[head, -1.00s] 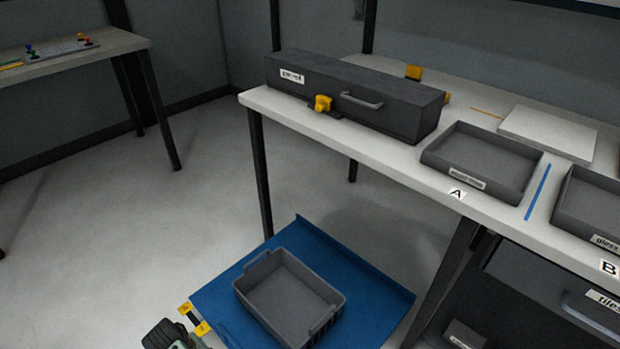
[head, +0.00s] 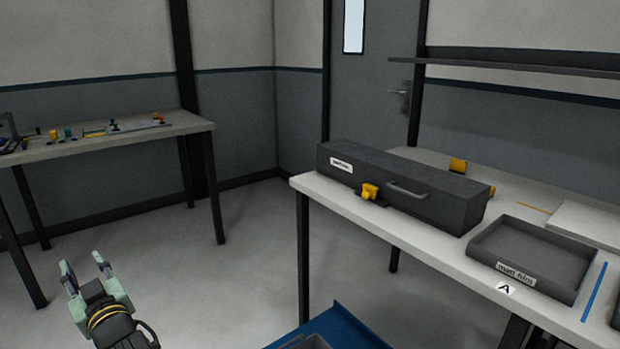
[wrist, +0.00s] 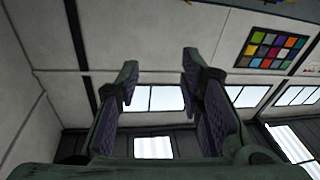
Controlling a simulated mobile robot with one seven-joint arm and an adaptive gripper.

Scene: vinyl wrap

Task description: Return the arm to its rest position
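My gripper (head: 86,269) is raised at the lower left of the head view, over the open floor and away from both tables. Its two pale green fingers point up and stand apart with nothing between them. In the wrist view the two fingers (wrist: 158,85) with dark ribbed pads are also apart and empty. The wrist view looks past them at a wall, windows and a panel of coloured squares (wrist: 270,48).
A long dark case (head: 400,190) with a yellow latch and a grey tray (head: 532,252) stand on the right table. A blue mat (head: 340,325) with a grey bin lies below. A left table (head: 180,125) holds small coloured parts. The floor between is clear.

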